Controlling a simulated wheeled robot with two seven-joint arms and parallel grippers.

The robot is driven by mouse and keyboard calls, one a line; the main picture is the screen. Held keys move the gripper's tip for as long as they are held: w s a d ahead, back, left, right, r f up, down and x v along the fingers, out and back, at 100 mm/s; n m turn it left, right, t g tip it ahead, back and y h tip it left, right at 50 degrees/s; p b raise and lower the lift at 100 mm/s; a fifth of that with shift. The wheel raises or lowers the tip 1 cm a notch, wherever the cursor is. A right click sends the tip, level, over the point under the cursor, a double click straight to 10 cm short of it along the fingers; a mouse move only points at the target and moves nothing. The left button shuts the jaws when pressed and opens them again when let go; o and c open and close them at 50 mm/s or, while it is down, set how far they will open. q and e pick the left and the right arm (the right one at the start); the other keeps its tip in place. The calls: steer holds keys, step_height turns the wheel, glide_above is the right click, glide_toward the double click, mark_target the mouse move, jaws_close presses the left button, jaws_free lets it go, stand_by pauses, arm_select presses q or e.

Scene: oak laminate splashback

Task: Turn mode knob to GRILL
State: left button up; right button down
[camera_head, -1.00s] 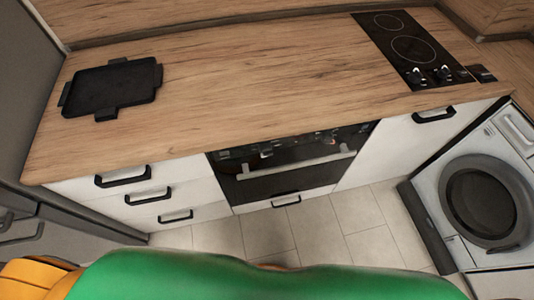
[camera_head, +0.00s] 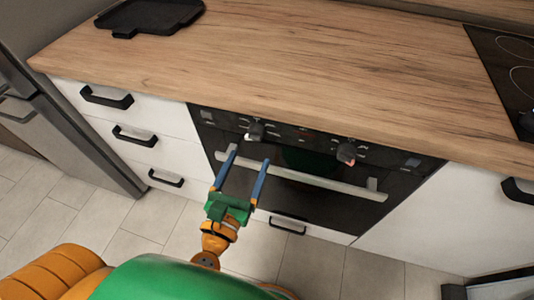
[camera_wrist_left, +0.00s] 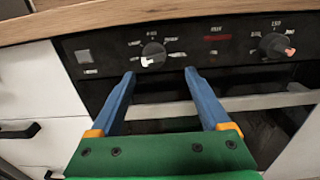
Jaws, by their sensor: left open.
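The oven panel carries two dark round knobs. The left knob (camera_head: 255,130) has a white mark at its lower left in the left wrist view (camera_wrist_left: 153,50). The right knob (camera_head: 346,150) has a reddish mark toward its right in the left wrist view (camera_wrist_left: 274,45). Labels around both are too small to read surely, so I cannot tell which is the mode knob. My left gripper (camera_head: 248,156) is open and empty, its blue fingers pointing at the panel just below the left knob; in the wrist view (camera_wrist_left: 160,73) that knob lies just beyond the fingertips. My right gripper is out of view.
The oven handle (camera_head: 300,178) runs across the door below the knobs. The wooden counter (camera_head: 310,70) overhangs the panel. White drawers with black handles (camera_head: 107,97) stand to the left. A black tray (camera_head: 150,15) and a cooktop (camera_head: 510,70) lie on the counter.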

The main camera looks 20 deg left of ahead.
mark_target(252, 140)
arm_select(q)
steer(key=w, duration=0.2)
steer(key=w+p, duration=0.1)
steer(key=w, duration=0.1)
steer(key=w+a+p, duration=0.1)
steer(key=w, duration=0.1)
steer(key=shift+r, duration=0.2)
steer(key=shift+w+d+f, duration=0.1)
steer(key=shift+w+d, duration=0.05)
steer(key=shift+w, duration=0.25)
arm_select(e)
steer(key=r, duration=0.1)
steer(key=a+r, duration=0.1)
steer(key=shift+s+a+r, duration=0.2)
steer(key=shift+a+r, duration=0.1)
arm_select(q)
jaws_close()
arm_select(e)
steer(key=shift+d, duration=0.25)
